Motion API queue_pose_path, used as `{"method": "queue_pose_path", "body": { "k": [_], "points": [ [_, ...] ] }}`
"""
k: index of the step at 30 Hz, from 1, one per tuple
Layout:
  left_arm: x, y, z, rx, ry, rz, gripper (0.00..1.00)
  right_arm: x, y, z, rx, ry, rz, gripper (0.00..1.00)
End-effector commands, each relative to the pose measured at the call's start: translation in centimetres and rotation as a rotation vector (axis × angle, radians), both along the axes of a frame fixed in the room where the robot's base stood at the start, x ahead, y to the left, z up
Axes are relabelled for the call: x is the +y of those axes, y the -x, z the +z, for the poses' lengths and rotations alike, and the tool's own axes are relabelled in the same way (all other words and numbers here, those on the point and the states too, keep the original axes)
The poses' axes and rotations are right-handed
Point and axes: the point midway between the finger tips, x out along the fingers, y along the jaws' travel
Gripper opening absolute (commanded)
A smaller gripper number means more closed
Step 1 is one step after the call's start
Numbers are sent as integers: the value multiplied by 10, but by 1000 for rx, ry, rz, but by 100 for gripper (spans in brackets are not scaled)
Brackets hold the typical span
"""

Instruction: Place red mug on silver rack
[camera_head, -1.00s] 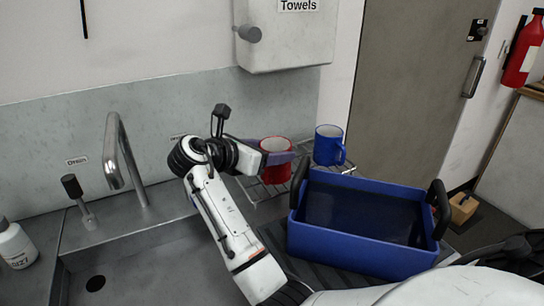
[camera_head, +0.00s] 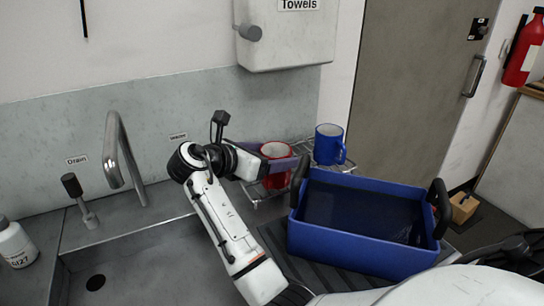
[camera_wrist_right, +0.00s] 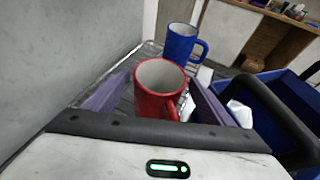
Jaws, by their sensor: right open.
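The red mug (camera_head: 277,176) stands upright on the silver wire rack (camera_head: 258,191), partly hidden by my right gripper (camera_head: 285,160). In the right wrist view the red mug (camera_wrist_right: 160,90) sits between my two purple fingers, which are spread with gaps beside it. My right gripper (camera_wrist_right: 160,108) is open around the mug. The silver rack (camera_wrist_right: 150,47) shows behind and beside the mug. My left gripper is not in view.
A blue mug (camera_head: 328,146) stands on the rack to the right. A blue bin (camera_head: 360,250) with black handles is just in front of the rack. The sink and faucet (camera_head: 119,155) are at left. A towel dispenser (camera_head: 290,40) hangs above.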

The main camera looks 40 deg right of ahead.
Motion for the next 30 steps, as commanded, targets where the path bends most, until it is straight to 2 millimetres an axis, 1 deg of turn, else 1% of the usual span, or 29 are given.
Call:
{"method": "queue_pose_path", "body": {
  "k": [1, 6, 9, 12, 16, 30],
  "points": [
    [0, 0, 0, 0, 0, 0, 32, 8, -1, 3, -2, -1, 5, 76],
    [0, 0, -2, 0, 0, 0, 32, 36, 2, 15, -2, -3, 5, 76],
    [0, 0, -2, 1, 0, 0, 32, 50, 3, 21, -2, -2, 3, 76],
    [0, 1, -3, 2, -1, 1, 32, 60, 4, 25, -1, -2, 4, 76],
    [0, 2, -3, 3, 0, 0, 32, 65, 5, 27, -1, -1, 2, 76],
    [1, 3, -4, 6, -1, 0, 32, 65, 5, 27, -1, -1, 2, 76]
  ]
}}
